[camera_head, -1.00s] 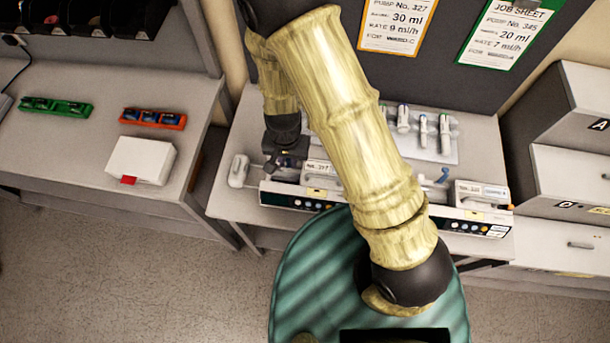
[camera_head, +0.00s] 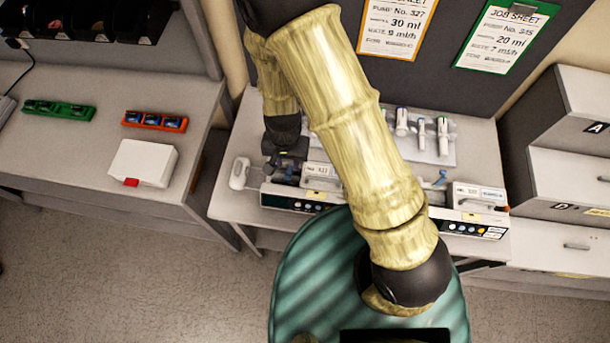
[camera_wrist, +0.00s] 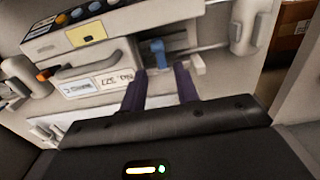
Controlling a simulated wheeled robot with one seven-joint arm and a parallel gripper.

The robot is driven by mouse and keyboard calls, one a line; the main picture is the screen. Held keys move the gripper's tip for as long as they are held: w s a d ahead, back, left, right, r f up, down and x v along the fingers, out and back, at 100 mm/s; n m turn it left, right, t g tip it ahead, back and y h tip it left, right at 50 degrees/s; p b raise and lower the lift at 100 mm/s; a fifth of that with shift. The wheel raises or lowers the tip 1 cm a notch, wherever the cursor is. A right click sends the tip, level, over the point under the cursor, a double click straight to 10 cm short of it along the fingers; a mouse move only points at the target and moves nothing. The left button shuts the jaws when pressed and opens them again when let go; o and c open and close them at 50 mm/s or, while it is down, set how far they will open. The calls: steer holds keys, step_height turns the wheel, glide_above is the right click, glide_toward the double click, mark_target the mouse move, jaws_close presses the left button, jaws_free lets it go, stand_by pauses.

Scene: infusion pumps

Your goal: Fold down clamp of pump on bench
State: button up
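The pump (camera_head: 292,200) with its white and dark front stands on the bench, partly behind my arm in the head view. In the wrist view the pump (camera_wrist: 125,28) appears upside down, with a label reading No. 327. Its blue clamp lever (camera_wrist: 158,54) stands out from a grey recess beside the label. My gripper (camera_wrist: 161,70) is open, with its two dark fingers apart and the blue lever ahead of and between their tips. I cannot tell whether either finger touches it. In the head view my gripper (camera_head: 285,165) is over the pump's left part.
A second pump (camera_head: 470,222) with a blue lever (camera_head: 441,177) stands to the right. Syringes (camera_head: 422,133) lie on a pad behind. Job sheets hang on the back panel. A side table (camera_head: 70,150) holds a white box (camera_head: 142,162) and green and orange trays.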

step_height(320, 180, up, 5)
steer(key=p, duration=0.4)
steer(key=shift+r, duration=0.1)
stand_by(0.5)
steer(key=d+r+t+b, duration=0.1)
steer(key=d+r+b, duration=0.3)
steer(key=d, duration=0.6)
steer(key=s+d+r+n+t+b, duration=0.1)
steer(key=d+r+b, duration=0.3)
steer(key=d+r, duration=0.3)
steer(key=d, duration=0.3)
steer(key=shift+s+d+r+n+t+b, duration=0.25)
steer(key=shift+d+n+t+b, duration=0.05)
steer(key=shift+d+b, duration=0.05)
